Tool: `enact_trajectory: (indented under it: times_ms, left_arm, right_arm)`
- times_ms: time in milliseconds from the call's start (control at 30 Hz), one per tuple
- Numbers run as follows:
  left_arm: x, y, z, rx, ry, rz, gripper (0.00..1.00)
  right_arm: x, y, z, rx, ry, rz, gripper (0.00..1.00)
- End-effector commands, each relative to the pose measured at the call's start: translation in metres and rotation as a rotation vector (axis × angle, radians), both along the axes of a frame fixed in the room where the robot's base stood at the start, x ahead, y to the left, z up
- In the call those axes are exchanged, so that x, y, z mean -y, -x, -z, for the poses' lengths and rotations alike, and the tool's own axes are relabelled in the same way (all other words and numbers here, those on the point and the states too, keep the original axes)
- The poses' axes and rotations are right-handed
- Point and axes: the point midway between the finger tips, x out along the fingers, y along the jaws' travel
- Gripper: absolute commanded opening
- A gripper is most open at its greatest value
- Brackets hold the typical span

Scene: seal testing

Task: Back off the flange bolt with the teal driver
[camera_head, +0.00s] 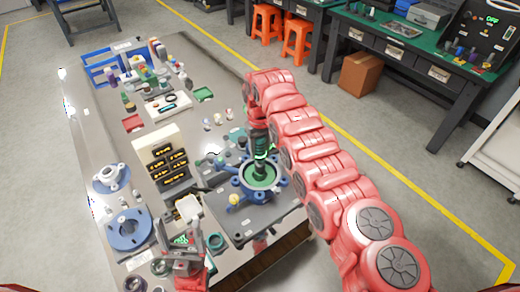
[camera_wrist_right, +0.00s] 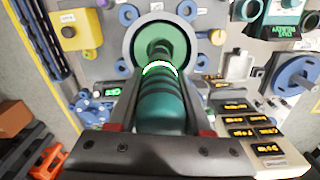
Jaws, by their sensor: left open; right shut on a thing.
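The teal driver (camera_head: 262,148) stands nearly upright in my right gripper (camera_head: 259,122). The right wrist view shows its banded teal body (camera_wrist_right: 162,102) between the two fingers (camera_wrist_right: 162,128), with a lit ring near its front. The driver points down at the green centre of a blue flange (camera_head: 262,178); the flange's round rim also shows in the right wrist view (camera_wrist_right: 190,42). The flange bolt cannot be made out, and the contact at the driver's tip is unclear. My left gripper (camera_head: 178,235) is open and apparently empty low over the table's near side.
A black-slotted panel with yellow labels (camera_head: 160,157) stands left of the flange. Blue round parts (camera_head: 127,229) lie at the near left. A yellow knob (camera_head: 233,199) sits beside the flange. A blue rack (camera_head: 101,66) and small bottles stand at the far end.

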Motion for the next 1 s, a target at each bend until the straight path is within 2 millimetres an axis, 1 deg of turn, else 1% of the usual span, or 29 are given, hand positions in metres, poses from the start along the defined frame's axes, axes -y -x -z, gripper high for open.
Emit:
enact_trajectory:
  times_ms: [33, 567, 1000]
  left_arm:
    - [0.000, 0.000, 0.001, 0.000, 0.000, 0.000, 0.76]
    - [0.000, 0.000, 0.003, 0.000, 0.000, 0.000, 0.76]
    - [0.000, 0.000, 0.001, 0.000, 0.000, 0.000, 0.76]
  right_arm:
    - [0.000, 0.001, 0.002, -0.004, 0.000, -0.001, 0.00]
    - [0.000, 0.001, -0.001, -0.004, 0.000, -0.001, 0.00]
    - [0.000, 0.000, -0.033, 0.002, 0.000, 0.000, 0.00]
